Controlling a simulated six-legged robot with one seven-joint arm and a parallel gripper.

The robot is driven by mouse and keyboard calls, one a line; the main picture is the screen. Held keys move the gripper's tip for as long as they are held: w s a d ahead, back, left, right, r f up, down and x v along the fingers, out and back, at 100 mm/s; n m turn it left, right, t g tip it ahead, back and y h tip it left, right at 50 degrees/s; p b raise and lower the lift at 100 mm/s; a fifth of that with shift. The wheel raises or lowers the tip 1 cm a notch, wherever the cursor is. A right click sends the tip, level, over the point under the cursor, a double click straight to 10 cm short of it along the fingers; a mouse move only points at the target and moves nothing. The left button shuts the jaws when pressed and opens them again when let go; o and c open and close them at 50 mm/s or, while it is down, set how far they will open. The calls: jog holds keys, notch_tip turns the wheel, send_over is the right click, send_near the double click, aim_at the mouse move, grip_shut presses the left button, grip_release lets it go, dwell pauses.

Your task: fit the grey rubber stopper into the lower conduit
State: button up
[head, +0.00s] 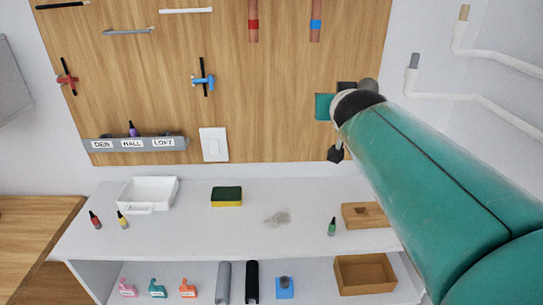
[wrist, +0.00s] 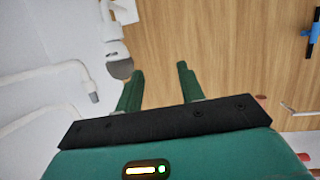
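The lower white conduit (head: 445,97) runs along the right wall, and its short upright end carries a grey piece (head: 413,60) that looks like the rubber stopper, sitting in line with the mouth. How deep it sits is too small to tell. In the wrist view the conduit end (wrist: 94,96) appears upside down, left of my fingers and apart from them. My gripper (wrist: 160,68) is open, with two green fingers apart and nothing between them, before the wooden board.
The upper conduit (head: 457,45) has a tan plug (head: 464,12). The wooden board (head: 270,90) holds hooks and pipes. Below, the white shelf (head: 170,230) carries a white tray (head: 148,194), a sponge (head: 226,197), small bottles and a wooden block (head: 367,214). Wall space left of the conduits is clear.

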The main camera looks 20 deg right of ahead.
jog(key=s+a+f+n+g+y, duration=0.4)
jog(key=s+a+f+g+y, duration=0.2)
jog(key=s+a+f, duration=1.2)
jog(key=shift+a+f+n+g, duration=0.3)
jog(key=shift+a+f+g, duration=0.05)
jog(key=shift+f+g, duration=0.4)
